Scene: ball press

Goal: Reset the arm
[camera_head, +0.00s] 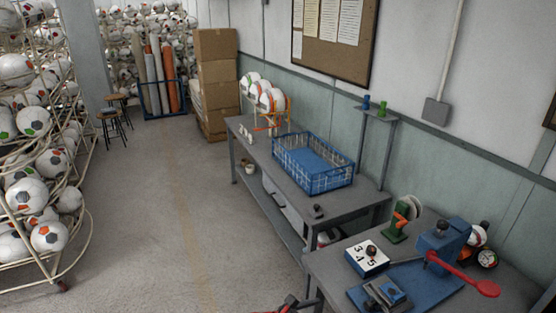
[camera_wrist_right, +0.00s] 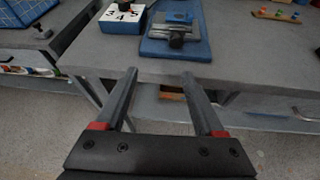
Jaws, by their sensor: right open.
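My right gripper (camera_wrist_right: 160,76) is open and empty in the right wrist view. Its two fingers are spread, in front of and over the front edge of the grey workbench (camera_wrist_right: 230,67). The blue press (camera_head: 440,242) with its red lever (camera_head: 464,273) stands on the bench at the lower right of the head view. A dark part with red bits peeks in at the bottom edge of the head view; I cannot tell which gripper it belongs to. My left gripper is not clearly seen in either view.
A number box (camera_head: 366,260) and a metal fixture (camera_head: 382,293) on a blue plate sit on the bench. A blue wire basket (camera_head: 313,165) stands on the farther table (camera_head: 245,128). Ball racks (camera_head: 75,215) line the left. The floor (camera_head: 150,210) between is clear.

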